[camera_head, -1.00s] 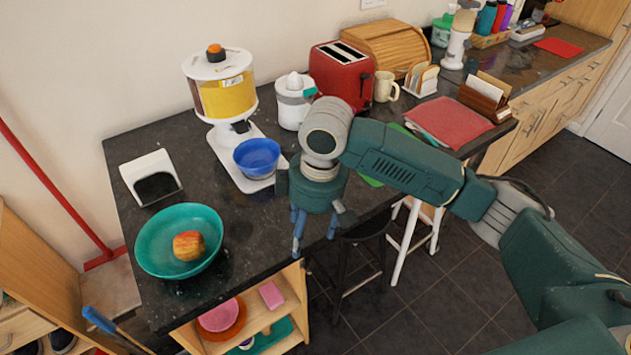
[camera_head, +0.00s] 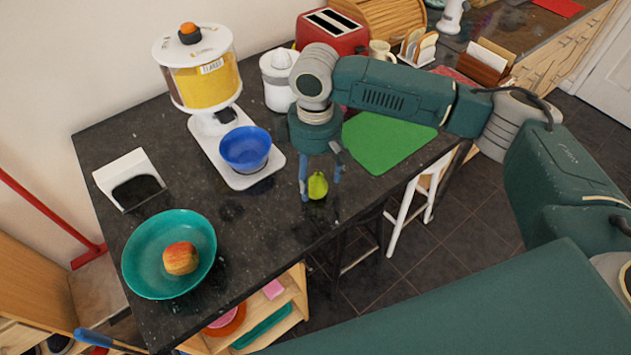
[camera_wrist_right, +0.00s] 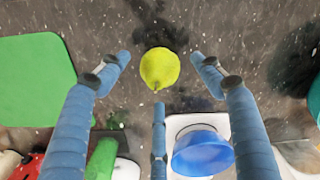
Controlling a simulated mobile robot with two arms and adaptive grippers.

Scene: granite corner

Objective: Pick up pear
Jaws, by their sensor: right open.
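A yellow-green pear (camera_head: 317,186) stands on the dark granite counter near its front edge. My right gripper (camera_head: 320,180) is just above it with its blue fingers open around it. In the right wrist view the pear (camera_wrist_right: 160,68) lies between and just beyond the spread fingertips (camera_wrist_right: 160,75), with visible gaps to the upper two fingers. A third finger points up from below, its tip a little under the pear. Nothing is held. My left gripper is not in view.
A green board (camera_head: 385,143) lies right of the pear. A blue bowl (camera_head: 245,148) on the white dispenser's base stands to the left. A teal bowl (camera_head: 134,246) with an apple (camera_head: 180,258) is farther left. Stools (camera_head: 405,206) stand below the counter edge.

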